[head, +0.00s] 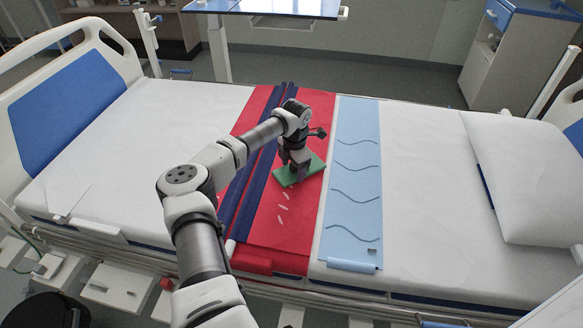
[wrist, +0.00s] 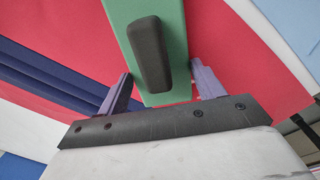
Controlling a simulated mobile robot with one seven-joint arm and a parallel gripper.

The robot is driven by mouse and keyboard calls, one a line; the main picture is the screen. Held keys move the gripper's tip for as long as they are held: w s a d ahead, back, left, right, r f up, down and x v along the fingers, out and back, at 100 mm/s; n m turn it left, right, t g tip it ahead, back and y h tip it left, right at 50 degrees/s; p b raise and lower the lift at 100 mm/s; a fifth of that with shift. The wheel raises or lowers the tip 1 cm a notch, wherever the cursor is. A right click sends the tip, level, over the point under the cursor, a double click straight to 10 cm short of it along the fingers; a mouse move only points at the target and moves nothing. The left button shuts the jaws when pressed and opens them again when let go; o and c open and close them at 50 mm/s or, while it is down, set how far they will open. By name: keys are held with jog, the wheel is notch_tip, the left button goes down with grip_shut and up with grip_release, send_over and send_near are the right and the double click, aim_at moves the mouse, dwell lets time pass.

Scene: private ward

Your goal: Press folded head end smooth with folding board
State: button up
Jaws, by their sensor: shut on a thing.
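The green folding board (head: 301,177) lies on the red cloth (head: 290,232) that runs across the middle of the bed. In the wrist view the board (wrist: 120,12) carries a black handle (wrist: 150,55). My gripper (head: 292,163) is above the board and shut on it, with its purple fingers on either side of the handle; it also shows in the wrist view (wrist: 163,75). Several short pale marks (head: 282,209) show on the red cloth in front of the board. I cannot tell which part is the folded head end.
Dark blue bands (head: 238,200) run along the red cloth, left of the board. A light blue strip (head: 356,150) with wavy dark lines lies to its right. A white pillow (head: 530,170) is at the far right. Bare white mattress (head: 150,140) is at the left.

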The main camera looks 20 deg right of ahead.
jog(key=r+p, duration=0.1)
jog(key=r, duration=0.1)
jog(key=r+p, duration=0.1)
jog(key=r, duration=0.2)
jog(key=shift+s+a+r, duration=0.1)
jog(key=shift+s+r, duration=0.1)
jog(key=shift+r, duration=0.05)
jog(key=shift+w+r+p, duration=0.1)
jog(key=shift+r+p, duration=0.45)
jog(key=shift+r, duration=0.9)
jog(key=shift+f, duration=0.1)
